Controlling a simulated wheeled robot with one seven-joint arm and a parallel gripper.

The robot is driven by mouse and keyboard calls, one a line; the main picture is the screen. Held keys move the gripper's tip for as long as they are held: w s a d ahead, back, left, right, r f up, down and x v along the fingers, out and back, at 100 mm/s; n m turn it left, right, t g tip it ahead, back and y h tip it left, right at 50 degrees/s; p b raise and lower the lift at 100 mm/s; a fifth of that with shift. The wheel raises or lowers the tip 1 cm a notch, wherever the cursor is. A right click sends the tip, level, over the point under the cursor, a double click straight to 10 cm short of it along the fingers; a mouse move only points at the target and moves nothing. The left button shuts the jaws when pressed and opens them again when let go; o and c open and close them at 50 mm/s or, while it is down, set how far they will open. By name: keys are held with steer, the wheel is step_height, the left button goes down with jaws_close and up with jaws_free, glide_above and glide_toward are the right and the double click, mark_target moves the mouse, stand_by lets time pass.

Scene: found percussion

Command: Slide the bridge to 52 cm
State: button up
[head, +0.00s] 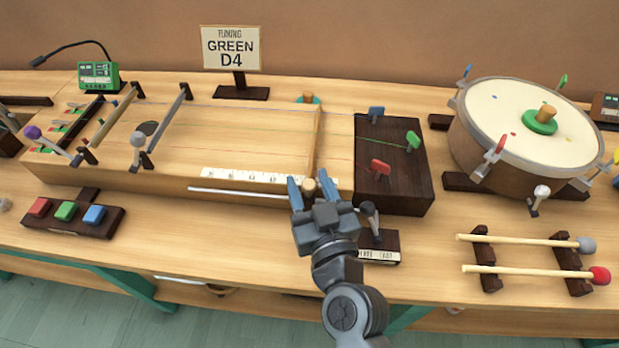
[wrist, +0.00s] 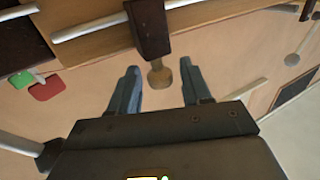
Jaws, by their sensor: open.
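The wooden bridge (head: 317,140) stands across the right part of the long string box. A round wooden knob (head: 309,186) is at its near end, and a dark block with the knob (wrist: 160,75) shows in the wrist view. My gripper (head: 309,184) is open at the box's front edge, with its blue fingers on either side of the knob. In the wrist view the fingers (wrist: 160,88) are apart, with visible gaps to the knob. The white ruler (head: 250,177) lies along the box's front; its numbers are too small to read, and my gripper hides part of its right end.
A white rod (head: 238,193) runs along the box front. A dark peg block (head: 390,185) with coloured pegs stands to the right, with a small dark stand (head: 380,243) before it. Beyond are mallets (head: 525,240) and a drum (head: 530,115). Coloured buttons (head: 67,210) sit left.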

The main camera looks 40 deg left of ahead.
steer(key=shift+w+a, duration=0.15)
steer(key=shift+a, duration=0.15)
jaws_close()
stand_by(0.3)
